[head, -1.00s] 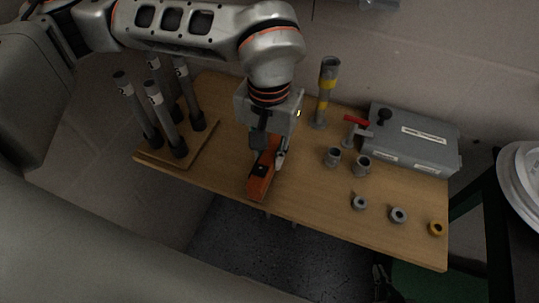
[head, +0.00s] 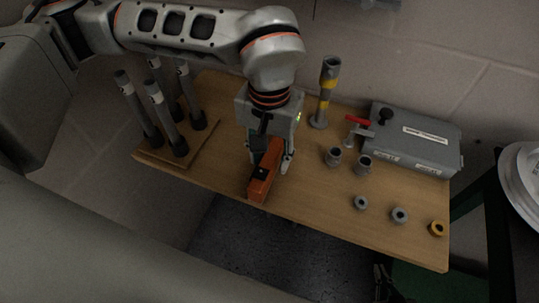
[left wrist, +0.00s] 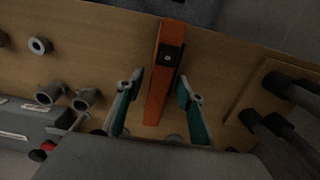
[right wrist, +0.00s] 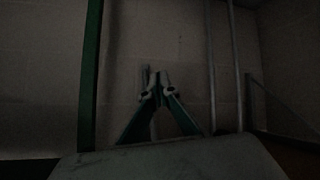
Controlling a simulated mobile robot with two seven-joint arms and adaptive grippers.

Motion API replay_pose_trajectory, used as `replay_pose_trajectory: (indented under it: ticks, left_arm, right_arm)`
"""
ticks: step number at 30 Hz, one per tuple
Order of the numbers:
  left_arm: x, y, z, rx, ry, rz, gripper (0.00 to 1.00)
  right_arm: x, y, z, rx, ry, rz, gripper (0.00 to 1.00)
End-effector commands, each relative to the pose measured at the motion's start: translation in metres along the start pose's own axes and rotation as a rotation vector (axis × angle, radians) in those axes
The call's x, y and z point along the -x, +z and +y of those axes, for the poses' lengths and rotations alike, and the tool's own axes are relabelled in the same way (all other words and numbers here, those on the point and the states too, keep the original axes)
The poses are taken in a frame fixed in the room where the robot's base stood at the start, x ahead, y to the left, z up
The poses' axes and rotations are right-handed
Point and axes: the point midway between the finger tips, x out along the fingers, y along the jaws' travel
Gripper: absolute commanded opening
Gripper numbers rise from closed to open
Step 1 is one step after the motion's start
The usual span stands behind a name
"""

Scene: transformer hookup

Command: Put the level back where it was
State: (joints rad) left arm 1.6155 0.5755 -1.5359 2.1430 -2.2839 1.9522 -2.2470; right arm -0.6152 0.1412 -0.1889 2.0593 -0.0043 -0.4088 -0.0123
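The orange level (head: 262,183) lies on the wooden table, its near end close to the front edge. In the left wrist view the level (left wrist: 164,75) runs between the fingers of my left gripper (left wrist: 161,79), with a visible gap on each side. My left gripper (head: 270,163) is open and straddles the level from above. My right gripper (right wrist: 158,94) has its fingertips together with nothing between them, away from the table. In the head view only a dark part of it shows at the bottom edge.
A wooden rack (head: 190,153) with several dark upright tubes stands left. A grey-yellow post (head: 325,95), grey box (head: 415,140), red-handled valve (head: 357,121), grey fittings (head: 364,164) and a yellow ring (head: 437,229) are right. The table (head: 310,205) is bare just right of the level.

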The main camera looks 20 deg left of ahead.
Motion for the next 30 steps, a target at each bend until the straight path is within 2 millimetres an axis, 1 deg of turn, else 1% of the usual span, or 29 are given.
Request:
replay_pose_trajectory:
  ticks: [5,9,15,18,21,30]
  left_arm:
    - [0.033,-0.002,0.000,0.000,0.000,0.009,0.37]
    - [0.063,-0.001,0.000,-0.001,0.000,0.010,0.37]
    - [0.098,-0.001,0.000,0.001,0.001,0.007,0.37]
    - [0.109,-0.001,0.000,0.000,0.000,0.005,0.37]
    - [0.115,0.000,0.000,-0.001,0.000,0.003,0.37]
    - [0.117,0.000,0.000,-0.001,0.000,0.001,0.37]
  right_arm:
    - [0.001,-0.006,0.002,-0.002,0.001,0.008,0.00]
    - [0.002,-0.009,0.001,-0.006,0.000,0.010,0.00]
    - [0.004,-0.012,0.001,-0.010,-0.002,0.014,0.00]
    - [0.005,-0.013,0.000,-0.011,-0.003,0.014,0.00]
    - [0.005,-0.013,0.000,-0.012,-0.004,0.014,0.00]
    - [0.006,-0.011,-0.001,-0.013,-0.006,0.011,0.00]
